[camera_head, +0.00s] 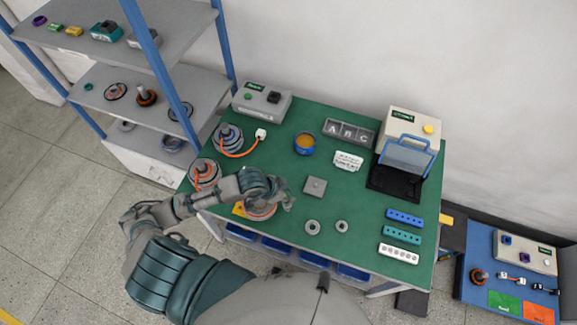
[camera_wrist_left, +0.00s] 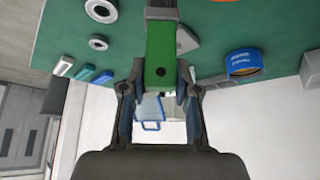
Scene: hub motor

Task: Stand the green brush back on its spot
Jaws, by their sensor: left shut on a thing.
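My left gripper (camera_head: 287,198) is over the front left part of the green table top (camera_head: 270,170), left of a square grey plate (camera_head: 315,187). In the left wrist view, the left gripper (camera_wrist_left: 160,85) is shut on the green brush (camera_wrist_left: 160,72), a narrow block with a green end face, a small dark hole and grey further along. In the head view, the hand hides the brush. The brush's spot cannot be made out for sure. My right gripper is not in view.
Two grey rings (camera_head: 312,227) lie near the front edge. A blue cup (camera_head: 305,146) with orange inside, a grey ABC tray (camera_head: 349,131) and a machine with a blue frame (camera_head: 405,155) stand behind. Wound hubs (camera_head: 228,138) stand at left. Strips (camera_head: 404,217) lie right.

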